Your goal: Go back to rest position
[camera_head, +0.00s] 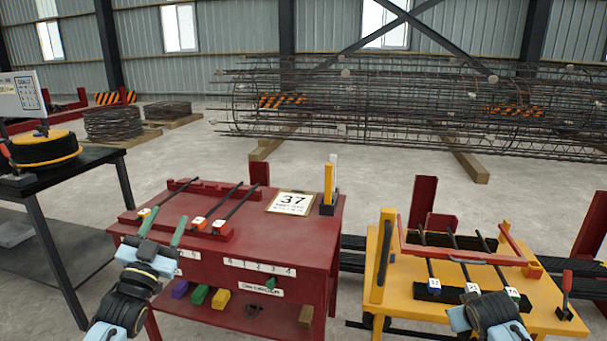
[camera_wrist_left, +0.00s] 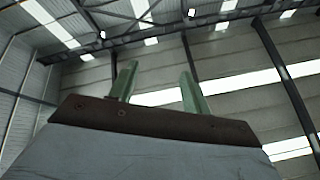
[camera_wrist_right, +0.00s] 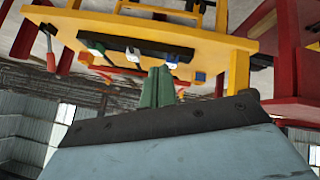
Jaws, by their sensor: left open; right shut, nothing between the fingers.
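My left gripper (camera_head: 164,228) is at the lower left of the head view, in front of the red table (camera_head: 310,245). Its two green fingers stand apart with nothing between them. In the left wrist view the open fingers (camera_wrist_left: 158,88) point up toward the roof. My right arm is at the lower right of the head view, in front of the yellow table (camera_head: 392,290); its fingers are hard to make out there. In the right wrist view the green fingers of my right gripper (camera_wrist_right: 158,85) are together and empty, with the yellow table behind them.
The red table carries several dark bars, a card marked 37 (camera_head: 291,203) and a holder with a yellow tool (camera_head: 328,184). The yellow table carries a red frame (camera_head: 462,253) and bars with tags. A dark table (camera_head: 60,165) stands left; a rebar cage (camera_head: 420,105) lies behind.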

